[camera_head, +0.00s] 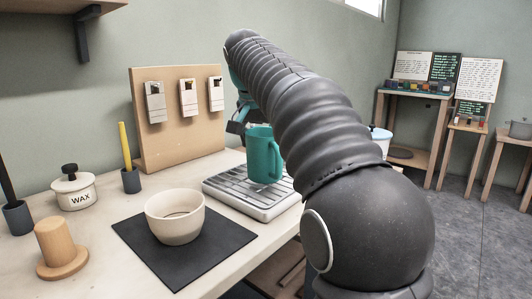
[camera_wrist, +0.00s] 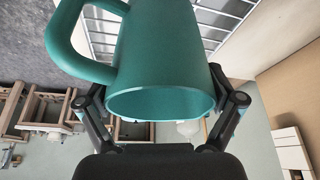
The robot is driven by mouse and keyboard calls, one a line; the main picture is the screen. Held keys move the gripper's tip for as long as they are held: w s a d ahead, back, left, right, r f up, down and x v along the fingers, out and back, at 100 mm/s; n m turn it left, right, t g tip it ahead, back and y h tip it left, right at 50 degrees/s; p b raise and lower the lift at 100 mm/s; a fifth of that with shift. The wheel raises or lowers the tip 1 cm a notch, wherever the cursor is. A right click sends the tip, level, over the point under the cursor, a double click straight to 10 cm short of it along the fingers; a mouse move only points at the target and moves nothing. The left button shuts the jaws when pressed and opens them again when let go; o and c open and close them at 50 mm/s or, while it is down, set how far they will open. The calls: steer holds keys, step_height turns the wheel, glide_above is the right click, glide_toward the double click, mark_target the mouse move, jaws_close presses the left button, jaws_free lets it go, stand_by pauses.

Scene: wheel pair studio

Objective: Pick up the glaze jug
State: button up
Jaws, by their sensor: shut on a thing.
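The teal glaze jug (camera_head: 262,156) is upright at the metal slatted tray (camera_head: 222,196) on the worktop. I cannot tell whether its base touches the slats or is just above them. My gripper (camera_head: 240,122) is at the jug's far left side, partly hidden behind the jug and my arm. In the wrist view, my gripper (camera_wrist: 162,103) has a finger on each side of the jug (camera_wrist: 165,55) and is shut on it. The jug's handle sticks out at the left there, and its open rim faces the camera.
A cream bowl (camera_head: 174,221) stands on a black mat (camera_head: 225,244) left of the tray. A wax pot (camera_head: 75,190), a wooden peg (camera_head: 58,245) and tool holders stand further left. A wooden board (camera_head: 178,148) with hanging tags rises behind.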

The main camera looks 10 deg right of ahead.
steer(key=shift+r, duration=0.1)
steer(key=s+d+r+p, duration=0.3)
steer(key=s+d+r, duration=0.2)
steer(key=d+r, duration=0.5)
steer(key=shift+d+r, duration=0.15)
steer(key=shift+r, duration=0.2)
stand_by(0.7)
